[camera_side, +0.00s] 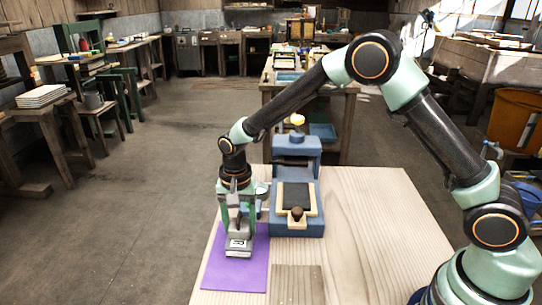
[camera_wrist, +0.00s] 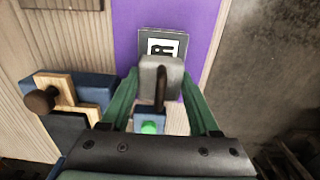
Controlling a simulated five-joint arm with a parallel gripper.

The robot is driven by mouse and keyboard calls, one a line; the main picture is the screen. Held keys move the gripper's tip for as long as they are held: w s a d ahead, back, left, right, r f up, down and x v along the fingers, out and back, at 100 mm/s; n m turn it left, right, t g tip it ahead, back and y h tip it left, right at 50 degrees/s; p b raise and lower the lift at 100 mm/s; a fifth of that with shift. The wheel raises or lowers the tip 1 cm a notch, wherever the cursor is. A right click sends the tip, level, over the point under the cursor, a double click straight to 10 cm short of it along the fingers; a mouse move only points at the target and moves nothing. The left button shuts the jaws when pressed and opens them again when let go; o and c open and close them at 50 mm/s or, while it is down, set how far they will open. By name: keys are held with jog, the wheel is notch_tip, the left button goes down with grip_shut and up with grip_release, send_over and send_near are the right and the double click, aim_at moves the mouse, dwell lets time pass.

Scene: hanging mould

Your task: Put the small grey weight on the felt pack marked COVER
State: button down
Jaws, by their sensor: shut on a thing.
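My gripper (camera_side: 238,212) points down over the purple mat at the left of the table. It is shut on the small grey weight, a grey block with a dark upright handle, seen between the green fingers in the wrist view (camera_wrist: 150,72). A flat grey pack (camera_wrist: 146,40) with a black-and-white label lies on the mat, partly hidden by the weight. Its label faces the front in the side view (camera_side: 239,245). I cannot read the word COVER on it. The weight overlaps the pack in both views; I cannot tell whether they touch.
The purple mat (camera_side: 232,274) lies on the pale wooden table (camera_side: 385,235). A blue stand (camera_side: 309,229) with a wooden frame and brown knob is close right of my gripper. A darker wooden patch (camera_side: 298,286) is at the front. The table's right part is clear.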

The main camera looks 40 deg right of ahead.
aim_at(240, 216)
jog(key=shift+f, duration=0.15)
jog(key=shift+c, duration=0.6)
grip_release()
notch_tip(240, 216, up, 12)
jog(key=shift+f, duration=0.25)
jog(key=s+d+r+n+t, duration=0.2)
jog(key=s+d+r+n, duration=0.2)
jog(key=s+d+r, duration=0.4)
jog(key=s+d+r+n+t, duration=0.1)
jog(key=s+d+n+t, duration=0.2)
jog(key=s+d+n, duration=0.2)
jog(key=shift+s+d+r+t, duration=0.2)
jog(key=shift+s+r+t, duration=0.15)
jog(key=shift+s, duration=1.55)
